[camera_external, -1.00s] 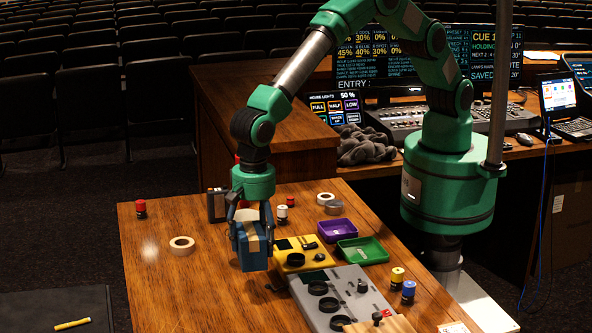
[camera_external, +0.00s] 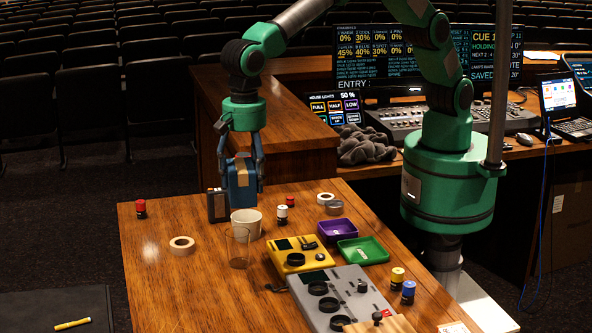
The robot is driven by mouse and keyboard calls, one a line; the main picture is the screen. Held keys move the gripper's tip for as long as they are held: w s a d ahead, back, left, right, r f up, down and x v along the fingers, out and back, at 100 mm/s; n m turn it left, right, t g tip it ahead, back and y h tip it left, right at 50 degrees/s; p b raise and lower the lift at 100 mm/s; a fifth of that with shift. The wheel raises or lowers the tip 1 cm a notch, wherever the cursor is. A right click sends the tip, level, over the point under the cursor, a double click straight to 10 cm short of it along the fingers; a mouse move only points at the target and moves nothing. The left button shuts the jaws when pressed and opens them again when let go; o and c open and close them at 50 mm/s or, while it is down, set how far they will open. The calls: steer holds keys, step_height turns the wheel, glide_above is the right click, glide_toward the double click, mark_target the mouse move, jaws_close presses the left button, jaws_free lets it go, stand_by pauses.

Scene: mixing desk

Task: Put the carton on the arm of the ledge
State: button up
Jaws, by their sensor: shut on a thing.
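The carton (camera_external: 238,187), a small blue box with a tan tape strip, is held upright between the fingers of my gripper (camera_external: 241,172). My gripper is shut on it and points down. The carton hangs above the far left part of the wooden desk (camera_external: 165,285), over a white cup. The raised wooden ledge (camera_external: 262,131) stands behind the desk, and its arm (camera_external: 222,82) runs back to the upper left. In the picture the carton overlaps the ledge's front panel. I cannot tell the gap between them.
Below the carton are the white cup (camera_external: 246,224), a clear glass (camera_external: 237,250) and a dark box (camera_external: 217,206). A tape roll (camera_external: 182,246), yellow box (camera_external: 298,258), purple tray (camera_external: 338,231) and green tray (camera_external: 364,252) are nearby. The ledge top looks largely clear; grey cloth (camera_external: 366,145) lies right.

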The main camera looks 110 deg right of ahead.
steer(key=w+d+m+p, duration=0.2)
steer(key=d+m, duration=0.2)
steer(key=d, duration=2)
steer(key=s+d+r+m+p, duration=0.15)
steer(key=s+d, duration=0.25)
steer(key=d, duration=0.8)
steer(key=s+d+f+m+p, duration=0.1)
steer(key=s+d+m, duration=0.25)
steer(key=d, duration=0.85)
steer(key=s+d+m+p, duration=0.4)
steer(key=s+d+m, duration=0.4)
steer(key=s+d, duration=2.15)
steer(key=shift+s+a+f, duration=0.15)
steer(key=shift+a+f, duration=0.15)
steer(key=shift+f, duration=0.65)
steer(key=shift+s+a+f, duration=0.15)
steer(key=shift+a+f, duration=0.1)
steer(key=shift+f, duration=0.65)
steer(key=shift+s+a+f, duration=0.15)
steer(key=shift+a+f, duration=0.15)
steer(key=shift+f, duration=0.65)
steer(key=w+d, duration=0.3)
steer(key=w+d+f, duration=0.1)
steer(key=w+d, duration=0.2)
steer(key=w, duration=0.1)
steer(key=w+d, duration=0.4)
steer(key=shift+w+f, duration=0.1)
steer(key=shift+f, duration=0.05)
